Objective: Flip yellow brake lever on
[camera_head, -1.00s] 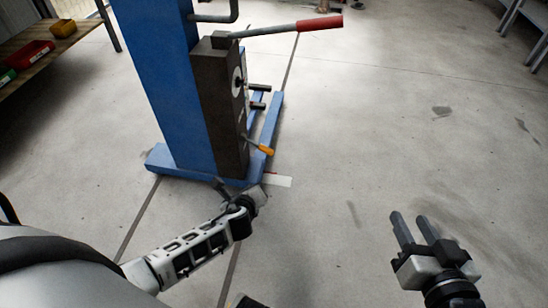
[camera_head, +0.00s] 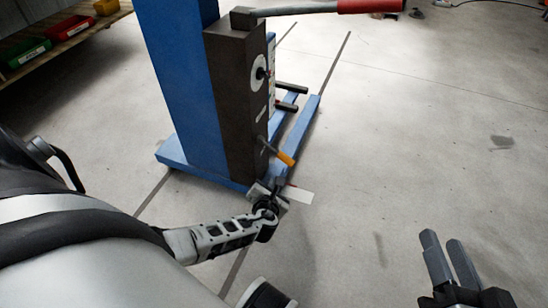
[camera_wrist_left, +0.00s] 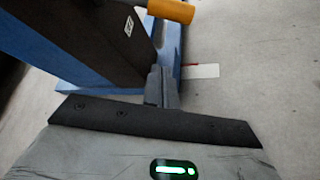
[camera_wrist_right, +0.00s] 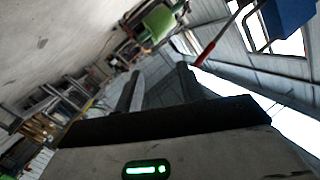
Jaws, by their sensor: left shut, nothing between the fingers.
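The brake lever has a yellow-orange grip (camera_head: 286,158) on a thin dark stem low on the dark box (camera_head: 236,110) of a blue machine. It slants down to the right. Its grip shows at the top of the left wrist view (camera_wrist_left: 172,11). My left gripper (camera_head: 279,184) is shut and empty, just below the lever in the head view. Its fingers also show in the left wrist view (camera_wrist_left: 159,72), apart from the grip in the picture. My right gripper (camera_head: 442,238) is open and empty over the floor at the lower right, far from the lever.
A long lever with a red grip (camera_head: 370,6) sticks out at the box's top. Two black pegs (camera_head: 288,97) and a round dial (camera_head: 259,73) are above the yellow lever. Blue base legs (camera_head: 300,130) run along the floor.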

